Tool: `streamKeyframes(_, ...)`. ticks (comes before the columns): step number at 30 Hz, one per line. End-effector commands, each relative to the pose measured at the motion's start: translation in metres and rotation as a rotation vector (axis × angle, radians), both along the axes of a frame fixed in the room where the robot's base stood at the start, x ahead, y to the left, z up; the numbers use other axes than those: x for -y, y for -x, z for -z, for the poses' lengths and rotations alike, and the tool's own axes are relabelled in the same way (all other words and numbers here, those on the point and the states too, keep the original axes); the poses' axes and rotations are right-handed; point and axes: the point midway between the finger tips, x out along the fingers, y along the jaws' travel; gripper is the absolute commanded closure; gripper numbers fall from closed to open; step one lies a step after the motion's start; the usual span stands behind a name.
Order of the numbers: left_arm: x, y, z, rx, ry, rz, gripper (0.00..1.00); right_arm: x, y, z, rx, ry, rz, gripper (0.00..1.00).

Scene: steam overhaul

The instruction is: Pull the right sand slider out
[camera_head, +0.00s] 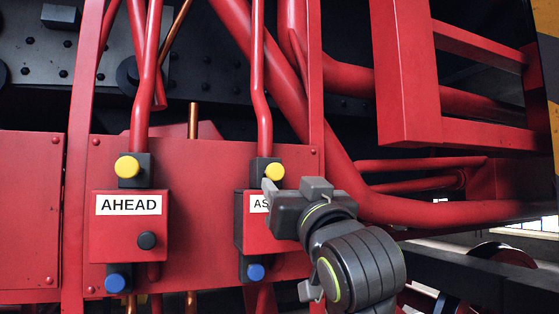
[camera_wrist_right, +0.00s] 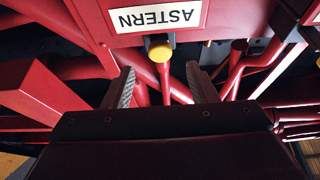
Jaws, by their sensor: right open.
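The right box (camera_head: 260,228), red with a white label (camera_head: 258,203) partly hidden by my gripper, sits on a red panel. In the wrist view the label (camera_wrist_right: 158,16) appears upside down and reads ASTERN. A yellow knob (camera_head: 274,171) on a dark block is at the box's top and a blue knob (camera_head: 256,271) at its bottom. My right gripper (camera_head: 272,193) is open in front of the box. In the wrist view its fingers (camera_wrist_right: 160,88) are spread, with the yellow knob (camera_wrist_right: 160,53) beyond the gap, apart from them. I cannot tell which part is the sand slider. My left gripper is not seen.
The AHEAD box (camera_head: 130,265) on the left has a black knob (camera_head: 147,240), a yellow knob (camera_head: 127,166) and a blue knob (camera_head: 115,282). Thick red pipes (camera_head: 430,210) and a red frame (camera_head: 405,75) stand close on the right.

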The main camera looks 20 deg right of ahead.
Motion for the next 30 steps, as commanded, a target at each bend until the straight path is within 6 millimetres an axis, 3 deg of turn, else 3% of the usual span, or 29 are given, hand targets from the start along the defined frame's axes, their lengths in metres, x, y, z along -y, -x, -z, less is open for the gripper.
streamKeyframes(1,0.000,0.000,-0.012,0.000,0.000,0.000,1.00,0.000,-0.011,-0.009,-0.006,0.000,0.001,0.48)
streamKeyframes(9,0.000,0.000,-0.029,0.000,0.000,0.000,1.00,-0.002,-0.044,-0.021,-0.002,0.000,0.000,0.48)
streamKeyframes(22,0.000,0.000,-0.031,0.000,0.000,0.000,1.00,-0.002,-0.052,-0.021,0.000,0.000,0.000,0.48)
streamKeyframes(30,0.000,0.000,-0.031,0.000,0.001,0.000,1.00,-0.002,-0.052,-0.021,0.000,0.000,0.000,0.82)
